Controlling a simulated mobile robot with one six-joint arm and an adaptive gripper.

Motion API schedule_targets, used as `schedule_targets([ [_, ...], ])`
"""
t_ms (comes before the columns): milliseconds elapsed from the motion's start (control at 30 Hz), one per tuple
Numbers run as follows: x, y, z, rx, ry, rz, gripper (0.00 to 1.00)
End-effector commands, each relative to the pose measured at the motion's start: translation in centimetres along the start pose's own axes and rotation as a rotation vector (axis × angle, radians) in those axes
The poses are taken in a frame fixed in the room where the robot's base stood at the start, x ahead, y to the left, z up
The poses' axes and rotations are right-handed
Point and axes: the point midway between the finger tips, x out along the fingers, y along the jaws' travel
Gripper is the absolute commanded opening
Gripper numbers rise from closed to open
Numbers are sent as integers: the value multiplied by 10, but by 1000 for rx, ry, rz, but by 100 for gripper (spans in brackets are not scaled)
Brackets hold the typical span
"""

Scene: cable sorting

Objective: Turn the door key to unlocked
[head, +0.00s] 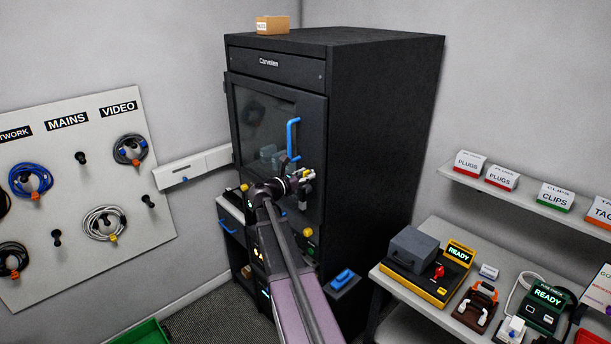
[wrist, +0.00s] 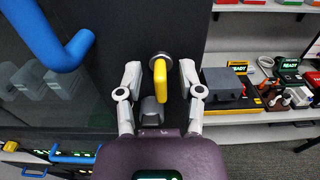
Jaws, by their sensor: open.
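The door key has a yellow grip (wrist: 160,80) hanging straight down from a round metal lock (wrist: 161,60) on the dark cabinet door (wrist: 130,30). My gripper (wrist: 159,69) is open, with one finger to the left of the key and one to the right. Gaps show on both sides, so neither finger touches the key. In the head view my gripper (head: 298,182) is at the right side of the black cabinet's door, below the blue handle (head: 292,138). A small yellow patch shows beside it there, but the key is hard to make out.
The blue handle (wrist: 50,38) is close on the left in the wrist view. A bench (head: 455,325) with several devices stands to the right of the cabinet (head: 380,120). A cardboard box (head: 272,25) sits on top. A cable board (head: 80,190) hangs at left.

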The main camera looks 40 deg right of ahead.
Motion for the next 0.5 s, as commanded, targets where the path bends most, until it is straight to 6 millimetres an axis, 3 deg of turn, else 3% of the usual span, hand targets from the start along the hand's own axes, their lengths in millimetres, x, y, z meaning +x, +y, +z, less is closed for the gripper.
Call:
schedule_targets([
  [167,0,0,0,0,0,0,49],
  [333,1,-1,0,0,0,-2,0],
  [500,1,-1,0,0,0,-2,0],
])
